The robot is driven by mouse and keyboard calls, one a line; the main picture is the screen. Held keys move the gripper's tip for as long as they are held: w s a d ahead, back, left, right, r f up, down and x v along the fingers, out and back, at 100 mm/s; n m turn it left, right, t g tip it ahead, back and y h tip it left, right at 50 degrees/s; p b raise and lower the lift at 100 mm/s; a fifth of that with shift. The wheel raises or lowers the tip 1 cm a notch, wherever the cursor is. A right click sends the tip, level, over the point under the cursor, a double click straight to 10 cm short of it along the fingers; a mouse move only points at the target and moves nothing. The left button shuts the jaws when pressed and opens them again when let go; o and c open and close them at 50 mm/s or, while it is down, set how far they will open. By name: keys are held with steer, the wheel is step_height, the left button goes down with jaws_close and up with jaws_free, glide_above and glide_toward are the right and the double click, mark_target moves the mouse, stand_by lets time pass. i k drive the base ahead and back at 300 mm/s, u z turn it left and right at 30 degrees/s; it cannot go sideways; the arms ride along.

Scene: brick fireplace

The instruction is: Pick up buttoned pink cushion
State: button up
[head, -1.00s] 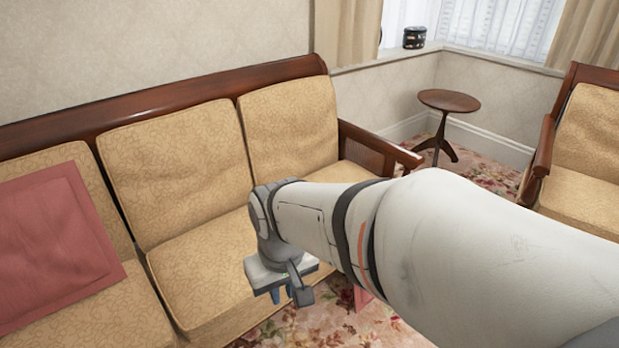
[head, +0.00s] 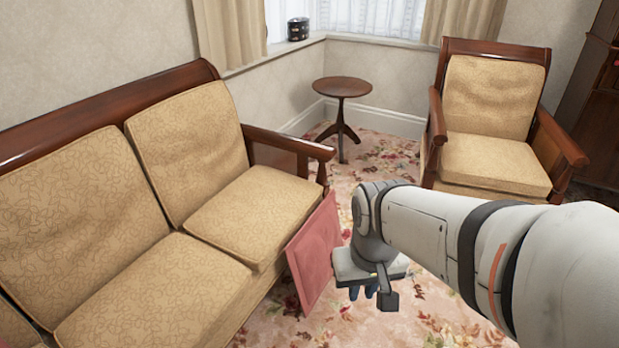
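A pink cushion (head: 314,252) stands on edge, tilted, by the front of the sofa's right end. It is a flat square seen at a slant. I see no buttons on it at this angle, and its lower edge meets the patterned carpet. My gripper (head: 363,292) points down just right of the cushion, in front of it in the picture. Whether the gripper body touches the cushion I cannot tell.
The yellow sofa (head: 150,285) fills the left side, with a wooden armrest (head: 290,143). A small round table (head: 342,88) stands in the corner. A yellow armchair (head: 493,160) stands at the right. Flowered carpet (head: 375,150) lies open between them.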

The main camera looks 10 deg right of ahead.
mark_target(308, 254)
steer(key=u, duration=0.05)
steer(key=i, duration=1)
steer(key=z, duration=0.1)
